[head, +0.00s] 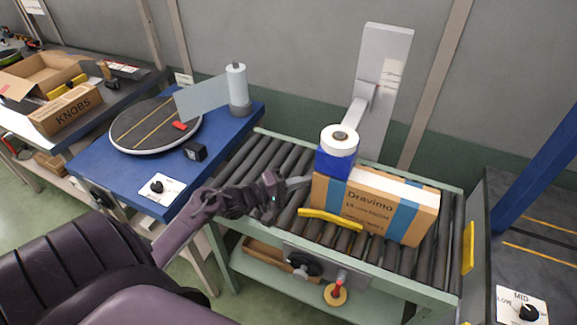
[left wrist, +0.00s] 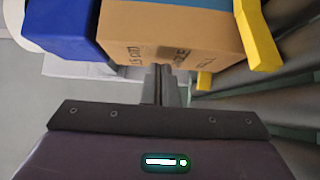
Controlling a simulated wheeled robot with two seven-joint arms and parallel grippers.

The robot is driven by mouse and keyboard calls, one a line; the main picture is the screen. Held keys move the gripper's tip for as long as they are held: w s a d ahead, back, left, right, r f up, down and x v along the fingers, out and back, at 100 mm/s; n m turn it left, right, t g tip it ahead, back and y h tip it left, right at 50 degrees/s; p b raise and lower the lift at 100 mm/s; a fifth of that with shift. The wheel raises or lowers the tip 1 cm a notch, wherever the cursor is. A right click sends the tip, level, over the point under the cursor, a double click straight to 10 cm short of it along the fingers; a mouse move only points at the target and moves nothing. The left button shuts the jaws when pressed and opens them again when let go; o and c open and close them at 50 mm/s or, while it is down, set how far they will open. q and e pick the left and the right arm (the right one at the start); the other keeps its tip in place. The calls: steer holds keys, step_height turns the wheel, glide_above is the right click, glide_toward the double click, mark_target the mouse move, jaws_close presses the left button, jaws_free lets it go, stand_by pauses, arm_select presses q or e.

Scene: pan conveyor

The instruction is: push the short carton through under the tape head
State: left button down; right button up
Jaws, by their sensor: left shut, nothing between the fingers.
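The carton (head: 368,205), brown with blue bands and printed "Dravimo", lies on the roller conveyor. Its left end is at the tape head (head: 335,163), a blue block with a white roll on an arm from a grey post. Most of the carton is to the right of the head. My left gripper (head: 303,182) is shut and empty, its fingertips at the carton's left end. In the left wrist view the shut fingers (left wrist: 161,80) point at the carton's face (left wrist: 170,35); I cannot tell whether they touch it. My right gripper is not in view.
A yellow guide bar (head: 330,219) runs along the conveyor's near side, and a yellow piece (head: 468,248) is at its right end. The rollers (head: 265,160) left of the carton are clear. A blue table (head: 90,160) with a turntable stands at left.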

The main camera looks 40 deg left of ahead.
mark_target(324, 194)
arm_select(q)
steer(key=shift+w+d, duration=0.1)
steer(key=shift+d, duration=0.1)
steer(key=d+p, duration=0.1)
steer(key=d, duration=0.1)
steer(key=w+d+p, duration=0.1)
steer(key=d+p, duration=0.1)
steer(key=d, duration=0.1)
steer(key=w+d+p, duration=0.1)
steer(key=d, duration=0.1)
steer(key=shift+d+r, duration=0.15)
steer(key=shift+r, duration=0.05)
steer(key=shift+w+d+f, duration=0.1)
steer(key=shift+d+f, duration=0.1)
steer(key=shift+d, duration=0.15)
steer(key=shift+a+p, duration=0.15)
steer(key=shift+p, duration=0.15)
